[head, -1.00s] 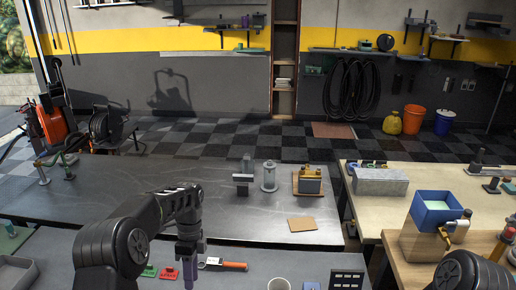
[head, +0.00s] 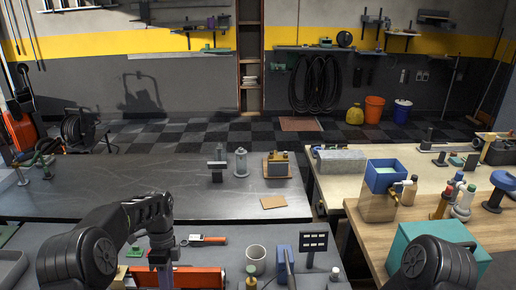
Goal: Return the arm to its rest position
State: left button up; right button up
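My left arm comes in from the left over the near grey bench. Its gripper (head: 163,262) points down at the bench's front, beside and partly in front of an orange-red box (head: 200,278). Its fingertips are too small and dark to tell whether they are open or shut. I see nothing clearly held in it. My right arm shows only as a dark joint at the lower right, and its gripper is outside the picture.
The near bench holds a white cup (head: 256,260), an orange-handled tool (head: 208,240), a blue object (head: 282,263) and a dark panel (head: 314,242). A teal box (head: 425,240) and a blue-topped container (head: 383,174) stand at right. The dark middle table (head: 110,185) is largely bare.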

pick_arm(q)
jog(key=s+d+f+n+t+h+b, duration=0.1)
jog(key=s+d+f+n, duration=0.3)
jog(key=f, duration=0.5)
jog(key=s+d+f+n+h+b, duration=0.1)
jog(key=s+d+f+n, duration=0.2)
jog(key=d+f, duration=0.4)
jog(key=s+d+f+n+t, duration=0.1)
jog(key=s+d+f+n, duration=0.1)
jog(key=s+n, duration=0.2)
jog(key=s+d+f+n+t+h+b, duration=0.1)
jog(key=s+d+f+n, duration=0.1)
jog(key=s, duration=0.7)
jog(key=s+d+f+n+t+b, duration=0.1)
jog(key=s+d+f+n, duration=0.2)
jog(key=s+n, duration=0.3)
jog(key=shift+s+f+h, duration=0.4)
jog(key=shift+s+f, duration=0.1)
jog(key=shift+f, duration=0.1)
pick_arm(e)
jog(key=f, duration=0.2)
jog(key=w+f, duration=0.1)
jog(key=f, duration=0.1)
jog(key=shift+a+f, duration=0.1)
jog(key=shift+a, duration=0.2)
